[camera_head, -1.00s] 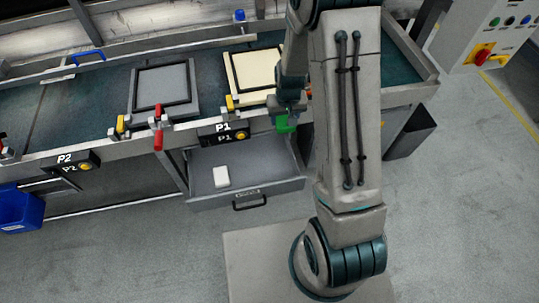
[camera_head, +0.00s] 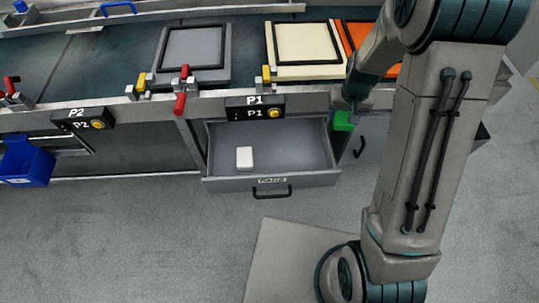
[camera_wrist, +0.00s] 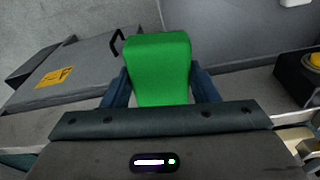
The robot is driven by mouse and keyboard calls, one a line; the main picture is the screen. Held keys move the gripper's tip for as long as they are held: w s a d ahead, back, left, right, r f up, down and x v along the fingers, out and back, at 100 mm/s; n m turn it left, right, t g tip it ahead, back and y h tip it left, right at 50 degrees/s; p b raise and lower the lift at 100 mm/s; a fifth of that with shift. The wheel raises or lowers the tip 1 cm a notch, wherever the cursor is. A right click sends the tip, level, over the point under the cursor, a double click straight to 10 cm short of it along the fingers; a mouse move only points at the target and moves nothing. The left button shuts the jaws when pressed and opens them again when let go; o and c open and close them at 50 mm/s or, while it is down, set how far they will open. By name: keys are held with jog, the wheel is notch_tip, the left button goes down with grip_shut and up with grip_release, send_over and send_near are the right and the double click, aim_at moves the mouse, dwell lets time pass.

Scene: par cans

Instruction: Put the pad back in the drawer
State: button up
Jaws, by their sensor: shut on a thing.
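A green pad (camera_wrist: 158,70) is between the two fingers of my gripper (camera_wrist: 158,88) in the wrist view, and the gripper is shut on it. In the head view the pad (camera_head: 343,121) shows partly behind my arm, in front of the bench edge and just right of the open drawer. The drawer (camera_head: 305,175) is pulled out under the P1 label. A small white block (camera_head: 244,157) lies inside it towards the left. The rest of the drawer floor is bare. My gripper is mostly hidden by my arm in the head view.
The bench carries a grey framed plate (camera_head: 193,47), a cream one (camera_head: 303,43) and an orange one (camera_head: 360,34). Red (camera_head: 180,98) and yellow clamps stand along its front edge. A blue bin (camera_head: 25,165) hangs at the left.

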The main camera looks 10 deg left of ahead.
jog(key=n+b, duration=0.2)
jog(key=b, duration=1.4)
send_over(305, 156)
notch_tip(305, 156, down, 12)
notch_tip(305, 156, down, 10)
jog(key=b, duration=0.5)
jog(key=shift+s, duration=0.15)
jog(key=shift+f, duration=0.15)
jog(key=o, duration=0.6)
jog(key=shift+f, duration=0.1)
jog(key=shift+c, duration=0.2)
jog(key=o, duration=0.4)
